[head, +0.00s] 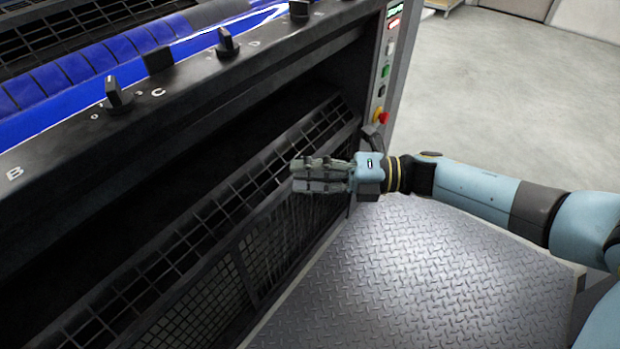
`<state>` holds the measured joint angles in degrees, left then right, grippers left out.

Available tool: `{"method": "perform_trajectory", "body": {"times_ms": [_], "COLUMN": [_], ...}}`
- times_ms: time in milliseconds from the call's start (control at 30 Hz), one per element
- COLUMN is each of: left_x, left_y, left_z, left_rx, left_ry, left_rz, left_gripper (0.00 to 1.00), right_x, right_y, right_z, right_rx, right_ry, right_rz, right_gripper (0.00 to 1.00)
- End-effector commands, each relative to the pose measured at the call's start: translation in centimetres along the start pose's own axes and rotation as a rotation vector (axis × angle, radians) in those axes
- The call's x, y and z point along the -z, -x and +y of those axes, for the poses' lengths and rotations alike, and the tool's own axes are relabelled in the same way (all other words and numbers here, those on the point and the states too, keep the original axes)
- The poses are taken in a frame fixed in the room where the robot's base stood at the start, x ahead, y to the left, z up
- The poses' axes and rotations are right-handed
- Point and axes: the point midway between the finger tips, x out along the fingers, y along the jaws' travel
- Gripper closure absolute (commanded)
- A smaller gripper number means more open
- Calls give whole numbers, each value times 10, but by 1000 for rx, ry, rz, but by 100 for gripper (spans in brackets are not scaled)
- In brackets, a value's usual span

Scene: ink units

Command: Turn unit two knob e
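A dark rail (190,72) of the ink unit crosses the upper left, with white letters B, C and D on it. A black knob (118,95) stands left of the letter C, and another knob (228,43) stands left of the letter D. A third knob (299,10) is at the top edge, partly cut off; I can read no letter E beside it. My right gripper (296,175) points left in front of the grille, well below the rail and apart from the knobs. It seems empty, but its finger opening is unclear. My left gripper is out of view.
A blue roller (95,62) lies behind the rail. A black block (158,58) sits on the rail's back edge. A side panel with buttons and a red emergency stop (382,117) is right of the grille (265,240). A metal tread plate (420,275) lies below my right arm.

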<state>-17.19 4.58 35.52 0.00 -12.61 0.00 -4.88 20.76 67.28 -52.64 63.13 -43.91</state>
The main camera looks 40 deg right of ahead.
Motion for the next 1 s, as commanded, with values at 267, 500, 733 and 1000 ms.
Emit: {"method": "perform_trajectory", "body": {"times_ms": [267,500,733,1000], "left_x": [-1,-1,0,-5], "left_y": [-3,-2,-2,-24], "left_z": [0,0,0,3], "left_rx": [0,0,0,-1], "left_ry": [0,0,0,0], "left_rz": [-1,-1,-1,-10], "left_gripper": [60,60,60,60], "right_x": [4,4,4,-74], "right_y": [6,6,6,28], "right_z": [-24,-25,-24,14], "right_rx": [34,35,35,39], "right_ry": [-114,-118,-117,-59], "right_rz": [-90,-93,-92,-32], "right_gripper": [66,66,66,66]}}
